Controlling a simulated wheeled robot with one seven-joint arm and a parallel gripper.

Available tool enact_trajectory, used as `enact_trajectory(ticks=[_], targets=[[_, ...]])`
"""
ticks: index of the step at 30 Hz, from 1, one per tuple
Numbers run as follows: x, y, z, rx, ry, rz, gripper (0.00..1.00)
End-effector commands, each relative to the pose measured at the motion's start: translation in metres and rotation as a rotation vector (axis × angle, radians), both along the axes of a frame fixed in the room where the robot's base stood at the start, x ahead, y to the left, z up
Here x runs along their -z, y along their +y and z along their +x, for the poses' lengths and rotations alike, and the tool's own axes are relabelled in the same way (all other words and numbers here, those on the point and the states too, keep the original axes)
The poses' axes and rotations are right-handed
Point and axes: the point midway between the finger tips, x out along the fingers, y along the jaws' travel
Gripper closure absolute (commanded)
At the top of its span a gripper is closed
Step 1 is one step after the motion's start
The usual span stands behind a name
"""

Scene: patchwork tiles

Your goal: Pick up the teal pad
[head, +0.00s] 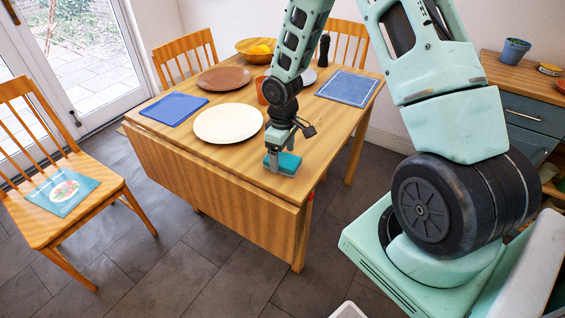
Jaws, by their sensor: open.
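The teal pad (289,164) is a small thick block on the wooden table, near the front right corner. My gripper (279,158) points down right at the pad, with a grey finger in front of its left part. The jaws are open. The finger covers part of the pad, and I cannot tell whether the fingers touch it.
The table (240,165) also bears a cream plate (228,123), a brown plate (223,79), a blue folded cloth (174,109), a blue placemat (348,88), an orange cup (262,90) and a wooden bowl (250,52). A chair (95,190) at left holds a teal booklet (62,192).

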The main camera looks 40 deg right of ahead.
Motion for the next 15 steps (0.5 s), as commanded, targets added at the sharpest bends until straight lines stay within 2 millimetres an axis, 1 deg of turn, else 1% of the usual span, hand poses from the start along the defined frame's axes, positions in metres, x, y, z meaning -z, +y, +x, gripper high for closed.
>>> enact_trajectory(ticks=[1, 4, 7, 13, 14, 15], targets=[[0.008, 0.001, 0.000, -0.003, 0.002, 0.000, 0.18], [0.018, 0.000, 0.000, -0.001, 0.002, -0.001, 0.18], [0.022, 0.000, 0.000, -0.001, -0.001, 0.000, 0.18], [0.022, 0.000, 0.000, -0.001, -0.001, 0.000, 0.18], [0.022, 0.000, 0.000, -0.001, -0.001, 0.000, 0.27], [0.022, 0.000, 0.000, -0.001, -0.001, 0.000, 0.38]])
